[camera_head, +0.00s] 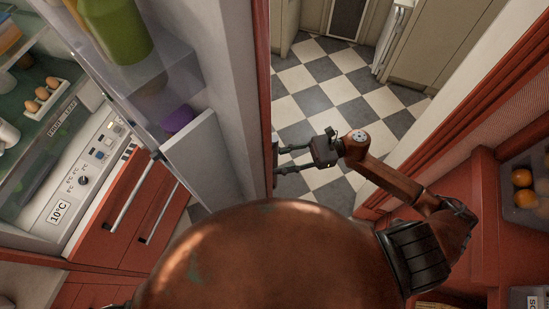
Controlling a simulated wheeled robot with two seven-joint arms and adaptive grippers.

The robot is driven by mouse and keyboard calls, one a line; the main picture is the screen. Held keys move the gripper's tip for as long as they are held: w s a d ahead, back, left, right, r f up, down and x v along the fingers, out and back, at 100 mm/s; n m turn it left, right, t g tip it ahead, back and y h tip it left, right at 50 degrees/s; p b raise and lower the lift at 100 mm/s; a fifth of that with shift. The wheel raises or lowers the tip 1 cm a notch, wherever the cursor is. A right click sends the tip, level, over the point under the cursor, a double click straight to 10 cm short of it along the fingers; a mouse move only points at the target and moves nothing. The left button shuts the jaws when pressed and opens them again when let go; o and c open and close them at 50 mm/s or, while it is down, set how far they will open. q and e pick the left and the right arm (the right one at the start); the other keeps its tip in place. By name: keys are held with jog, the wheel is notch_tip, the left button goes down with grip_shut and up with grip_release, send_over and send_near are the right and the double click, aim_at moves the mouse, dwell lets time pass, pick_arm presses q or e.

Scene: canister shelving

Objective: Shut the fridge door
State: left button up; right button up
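The fridge (82,175) is at the left, with its interior showing. Its open door (232,90) stands out from it, with the pale inner side and shelves facing left and a red outer edge at the right. My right gripper (281,160) comes in from the right and is on the outer side of the door. Its two fingers are spread apart and point left, with the tips close to the red edge. I cannot tell whether they touch it. Nothing shows between the fingers. My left gripper is not in view.
A green bottle (116,28) and a purple item (176,118) sit in the door shelves. Eggs (42,93) are inside the fridge. Red drawers (120,205) are below. Checkered floor (330,85) is clear beyond my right arm. A red shelf unit with a bin of oranges (523,190) stands right.

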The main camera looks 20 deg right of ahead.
jog(key=shift+w+a, duration=0.1)
jog(key=shift+a, duration=0.6)
jog(key=shift+c, duration=0.6)
grip_shut()
